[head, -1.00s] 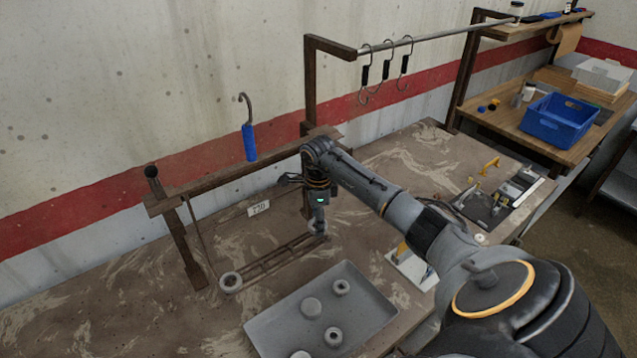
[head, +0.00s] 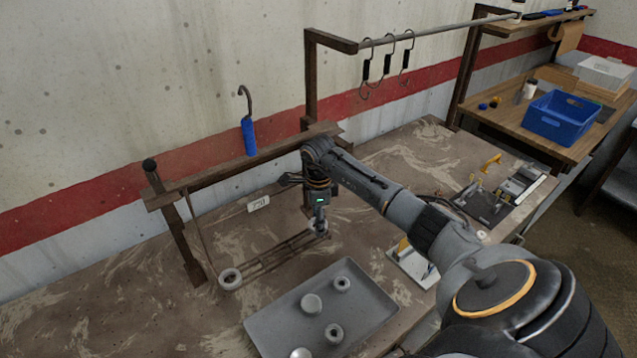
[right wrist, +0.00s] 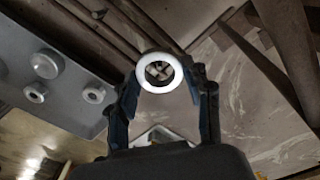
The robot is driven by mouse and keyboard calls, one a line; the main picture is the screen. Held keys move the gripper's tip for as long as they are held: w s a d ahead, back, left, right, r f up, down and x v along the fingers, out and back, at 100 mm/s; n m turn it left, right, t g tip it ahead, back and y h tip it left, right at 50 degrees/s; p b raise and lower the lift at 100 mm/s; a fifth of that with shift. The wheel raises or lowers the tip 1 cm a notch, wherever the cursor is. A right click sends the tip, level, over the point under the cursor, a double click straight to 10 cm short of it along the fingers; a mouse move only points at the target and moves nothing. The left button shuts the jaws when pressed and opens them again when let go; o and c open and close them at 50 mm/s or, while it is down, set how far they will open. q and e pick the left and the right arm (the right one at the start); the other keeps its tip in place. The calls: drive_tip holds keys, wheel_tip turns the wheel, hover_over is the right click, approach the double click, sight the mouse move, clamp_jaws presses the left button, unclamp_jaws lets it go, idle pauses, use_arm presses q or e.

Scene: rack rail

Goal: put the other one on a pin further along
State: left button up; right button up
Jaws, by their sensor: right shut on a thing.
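A pale grey ring (head: 230,279) sits at the near left end of the low dark rail (head: 272,261) on the bench. My right gripper (head: 318,220) points down at the rail's far right end. It is shut on another pale ring (right wrist: 160,72), whose open hole faces the camera in the right wrist view. Dark slats run behind that ring there. I cannot tell whether the held ring touches the rail, and no pin shows clearly. My left gripper is not in view.
A grey tray (head: 372,322) with several round parts lies in front of the rail. A wooden frame (head: 176,233) stands behind the rail, with a blue-handled hook (head: 249,138) above it. A small label plate (head: 258,203) lies behind the rail.

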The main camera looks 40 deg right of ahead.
drive_tip(key=shift+f+b, duration=0.6)
drive_tip(key=shift+f, duration=0.1)
drive_tip(key=shift+f, duration=0.15)
drive_tip(key=o, duration=1.2)
drive_tip(key=shift+o, duration=0.2)
wheel_tip(320, 180, up, 8)
drive_tip(key=shift+f, duration=0.2)
drive_tip(key=shift+f, duration=0.1)
